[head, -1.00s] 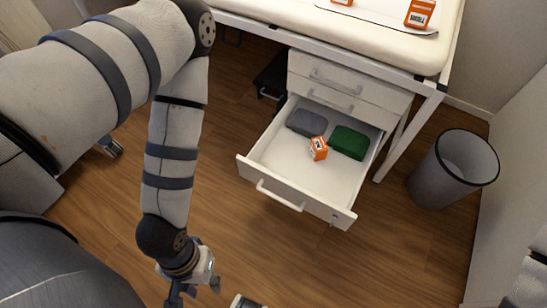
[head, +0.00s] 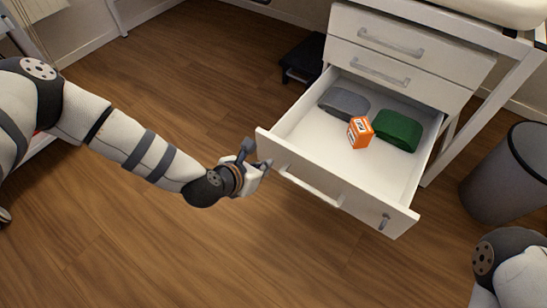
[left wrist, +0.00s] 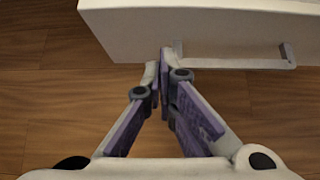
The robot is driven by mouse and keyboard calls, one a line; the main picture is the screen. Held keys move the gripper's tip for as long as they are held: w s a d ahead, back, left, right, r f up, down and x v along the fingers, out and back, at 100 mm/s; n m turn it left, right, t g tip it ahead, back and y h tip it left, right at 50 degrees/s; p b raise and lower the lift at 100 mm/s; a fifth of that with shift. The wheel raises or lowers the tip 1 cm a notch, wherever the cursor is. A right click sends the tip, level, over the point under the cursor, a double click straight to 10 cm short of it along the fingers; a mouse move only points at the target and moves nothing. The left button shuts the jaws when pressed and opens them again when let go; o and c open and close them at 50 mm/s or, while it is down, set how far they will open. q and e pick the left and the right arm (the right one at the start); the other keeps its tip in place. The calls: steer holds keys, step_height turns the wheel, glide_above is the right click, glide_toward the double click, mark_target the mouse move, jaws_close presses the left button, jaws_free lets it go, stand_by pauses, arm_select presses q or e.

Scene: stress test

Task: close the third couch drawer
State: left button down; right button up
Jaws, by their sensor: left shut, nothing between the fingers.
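The third couch drawer (head: 320,188) is pulled out below two shut drawers in the head view. It holds a grey folded cloth (head: 344,103), a green folded cloth (head: 398,137) and an orange-and-white box (head: 360,132). Its handle (head: 312,187) is on the front panel. My left gripper (head: 257,158) is at the panel's left end, fingers pointing towards it. In the left wrist view the shut, empty fingers (left wrist: 164,85) are close to the drawer front (left wrist: 200,28), left of the handle (left wrist: 235,62); contact is unclear. My right gripper is not in view.
A grey waste bin (head: 508,175) stands right of the couch frame. A dark step (head: 303,58) is on the floor left of the drawer unit. The wooden floor (head: 180,245) in front of the drawer is clear.

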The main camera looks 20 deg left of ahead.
mark_target(282, 153)
arm_select(q)
steer(key=w, duration=0.1)
steer(key=w+d, duration=0.1)
steer(key=w, duration=0.2)
steer(key=shift+w+d+f+b, duration=0.25)
steer(key=shift+f+b, duration=0.15)
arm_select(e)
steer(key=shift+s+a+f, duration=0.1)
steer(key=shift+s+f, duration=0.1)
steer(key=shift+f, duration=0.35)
